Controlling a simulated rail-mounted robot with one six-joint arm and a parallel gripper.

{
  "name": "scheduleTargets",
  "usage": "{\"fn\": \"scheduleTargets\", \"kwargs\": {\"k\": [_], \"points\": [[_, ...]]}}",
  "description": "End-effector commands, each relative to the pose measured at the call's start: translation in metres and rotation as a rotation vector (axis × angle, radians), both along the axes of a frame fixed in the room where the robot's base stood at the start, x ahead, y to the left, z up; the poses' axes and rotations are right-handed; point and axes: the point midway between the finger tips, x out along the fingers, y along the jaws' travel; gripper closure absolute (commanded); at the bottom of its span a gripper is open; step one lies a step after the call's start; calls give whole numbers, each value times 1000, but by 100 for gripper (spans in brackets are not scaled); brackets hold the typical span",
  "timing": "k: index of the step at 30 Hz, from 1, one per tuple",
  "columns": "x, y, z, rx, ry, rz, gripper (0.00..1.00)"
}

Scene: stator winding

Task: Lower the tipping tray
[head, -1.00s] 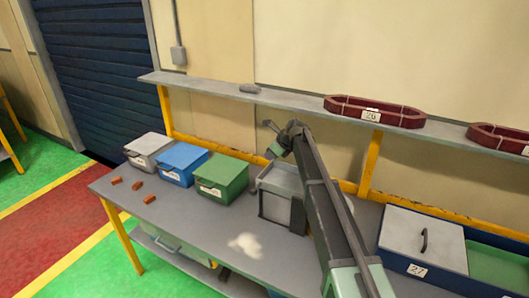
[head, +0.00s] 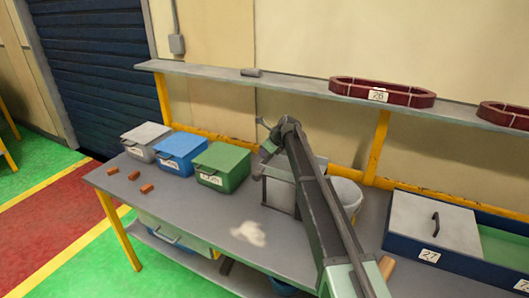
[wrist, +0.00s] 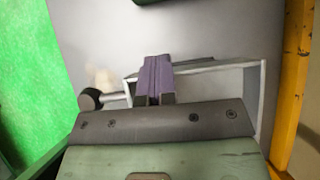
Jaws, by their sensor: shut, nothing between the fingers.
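The tipping tray (head: 281,191) is a pale grey box on the bench, partly hidden behind my arm in the head view. In the wrist view its light-rimmed frame (wrist: 262,95) lies under and to the right of my fingers. A dark round knob (wrist: 90,98) on a short bar sticks out at its left. My gripper (wrist: 155,68) has purple fingers shut together with nothing between them, over the tray's left part. Whether they touch it I cannot tell. In the head view my gripper (head: 267,143) is small, above the tray's back left.
Grey (head: 146,141), blue (head: 181,153) and green (head: 222,167) lidded bins stand to the left. A white round tub (head: 346,194) is right of my arm. Several orange-brown blocks lie at the left end. A pale patch (head: 248,233) marks the bench. A shelf (head: 290,88) runs above.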

Motion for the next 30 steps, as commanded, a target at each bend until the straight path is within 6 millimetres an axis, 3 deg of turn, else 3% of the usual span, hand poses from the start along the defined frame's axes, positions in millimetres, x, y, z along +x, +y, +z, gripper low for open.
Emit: {"fn": "scheduleTargets", "kwargs": {"k": [1,8,14,30], "points": [[-11,-1,-10,-19,24,11,100],[-12,0,-11,-18,25,12,100],[-14,-1,4,-15,19,9,100],[-11,-3,137,5,-12,-4,100]]}}
